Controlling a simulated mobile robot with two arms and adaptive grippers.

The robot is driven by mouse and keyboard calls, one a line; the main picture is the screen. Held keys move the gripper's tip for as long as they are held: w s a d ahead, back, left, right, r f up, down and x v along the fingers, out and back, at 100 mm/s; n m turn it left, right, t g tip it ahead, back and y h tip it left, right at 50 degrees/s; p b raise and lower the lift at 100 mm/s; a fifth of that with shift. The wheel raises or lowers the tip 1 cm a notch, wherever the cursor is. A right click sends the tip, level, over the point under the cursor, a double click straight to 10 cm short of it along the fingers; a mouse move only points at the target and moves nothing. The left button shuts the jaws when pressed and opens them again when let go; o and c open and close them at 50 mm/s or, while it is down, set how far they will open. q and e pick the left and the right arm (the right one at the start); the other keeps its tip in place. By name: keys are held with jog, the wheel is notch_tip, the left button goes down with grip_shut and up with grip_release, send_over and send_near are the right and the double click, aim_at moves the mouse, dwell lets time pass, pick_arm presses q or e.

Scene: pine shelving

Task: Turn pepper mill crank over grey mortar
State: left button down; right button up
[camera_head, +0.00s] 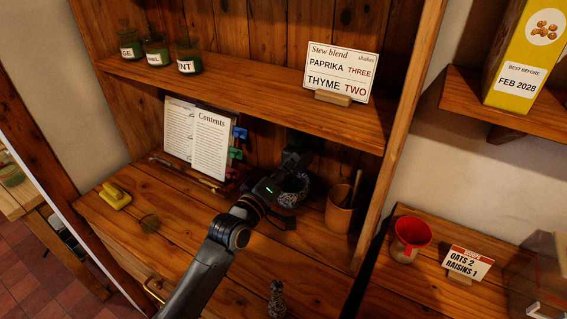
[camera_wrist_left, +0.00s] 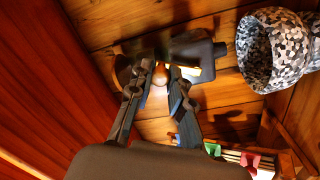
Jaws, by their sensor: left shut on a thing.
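The speckled grey mortar (camera_head: 291,198) stands on the wooden counter, partly hidden behind my left gripper. In the left wrist view the mortar (camera_wrist_left: 255,62) is at the upper right, with its round mouth showing. My left gripper (camera_head: 290,162) is just above and beside the mortar. In the left wrist view its fingers (camera_wrist_left: 160,82) are shut on a small round tan knob (camera_wrist_left: 160,74), which looks like the crank's knob. A dark body (camera_wrist_left: 197,50), apparently the pepper mill, lies just beyond the fingertips. In the head view the mill is hard to tell from my dark gripper. My right gripper is not in view.
An open book (camera_head: 196,138) stands behind, left of the gripper, with coloured clips. A brown pot (camera_head: 341,212) with utensils stands close on the right. A stew blend card (camera_head: 340,72) and green jars are on the shelf above. A speckled piece (camera_head: 277,298) is near the front.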

pick_arm(q)
jog(key=shift+s+d+f+m+g, duration=0.2)
jog(key=shift+d+f+m, duration=0.1)
jog(key=shift+m, duration=0.85)
jog(key=shift+s+d+f+m+g, duration=0.15)
jog(key=shift+d+f+m, duration=0.1)
jog(key=shift+m, duration=0.95)
jog(key=shift+s+d+f+m+g, duration=0.1)
jog(key=shift+s+d+f+m, duration=0.15)
jog(key=shift+m, duration=0.9)
jog(key=c, duration=1.2)
grip_release()
jog(key=v, duration=1.2)
jog(key=shift+f, duration=0.3)
